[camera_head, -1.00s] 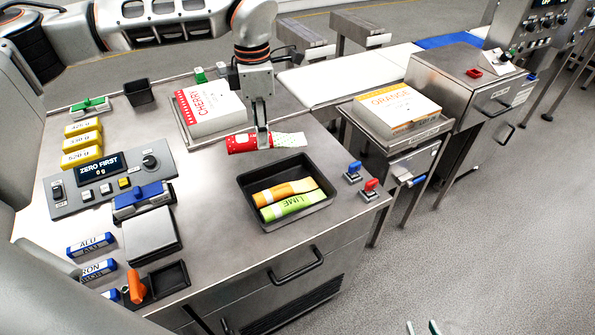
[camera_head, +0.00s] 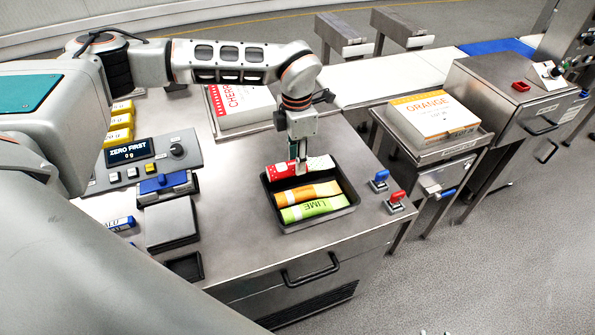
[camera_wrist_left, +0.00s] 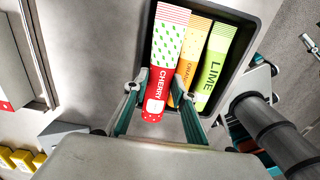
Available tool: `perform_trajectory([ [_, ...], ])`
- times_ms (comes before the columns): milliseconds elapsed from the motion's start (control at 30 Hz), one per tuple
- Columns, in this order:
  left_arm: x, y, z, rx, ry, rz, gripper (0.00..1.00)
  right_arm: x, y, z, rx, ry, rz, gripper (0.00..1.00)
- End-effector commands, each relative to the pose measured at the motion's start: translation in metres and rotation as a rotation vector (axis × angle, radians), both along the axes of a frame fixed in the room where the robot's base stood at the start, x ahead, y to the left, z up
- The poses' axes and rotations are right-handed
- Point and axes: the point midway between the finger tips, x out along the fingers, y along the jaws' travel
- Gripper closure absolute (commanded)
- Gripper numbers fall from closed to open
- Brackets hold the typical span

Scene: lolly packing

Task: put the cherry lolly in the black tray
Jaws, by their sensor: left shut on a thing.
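The cherry lolly (camera_head: 318,163), a red wrapper with white dots and a pale printed end, lies along the back of the black tray (camera_head: 352,206). My left gripper (camera_head: 301,170) points down and is shut on it near its middle. In the left wrist view the cherry lolly (camera_wrist_left: 163,70) sits between the fingers (camera_wrist_left: 157,92), beside the orange lolly. Its red end reaches past the tray (camera_wrist_left: 246,58) in that view. Whether it touches the tray floor is unclear. Two tips of my right gripper (camera_head: 434,332) just show, apart, at the bottom edge.
In the tray lie an orange lolly (camera_head: 308,192) and a lime lolly (camera_head: 312,210). Red and blue switches (camera_head: 395,198) stand right of the tray. A cherry box (camera_head: 245,105) is behind, an orange box (camera_head: 435,115) at right, and a scale panel (camera_head: 150,160) at left.

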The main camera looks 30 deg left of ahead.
Motion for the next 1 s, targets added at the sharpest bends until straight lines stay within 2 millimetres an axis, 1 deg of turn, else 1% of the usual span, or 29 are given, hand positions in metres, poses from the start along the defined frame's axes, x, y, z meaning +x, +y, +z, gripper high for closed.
perform_trajectory([
  [233, 0.000, 0.000, -0.016, 0.000, 0.000, -0.001, 0.97, 0.002, 0.000, 0.003, 0.001, -0.004, 0.000, 0.69],
  [400, 0.000, -0.001, -0.041, -0.001, 0.002, -0.001, 0.97, 0.001, 0.000, 0.003, 0.000, -0.001, -0.001, 0.69],
  [500, 0.000, -0.001, -0.050, -0.001, -0.001, 0.000, 0.97, 0.000, 0.000, 0.002, 0.000, 0.001, 0.000, 0.69],
  [867, 0.000, 0.000, -0.054, 0.000, -0.001, -0.001, 0.97, -0.001, -0.001, -0.002, -0.002, 0.005, -0.001, 0.69],
  [900, 0.000, 0.000, -0.054, 0.000, -0.001, -0.001, 0.67, -0.001, -0.001, -0.001, -0.002, 0.005, -0.001, 0.69],
  [1000, 0.000, 0.000, -0.053, 0.000, -0.001, -0.001, 0.67, -0.001, -0.001, -0.001, -0.002, 0.005, -0.001, 0.69],
])
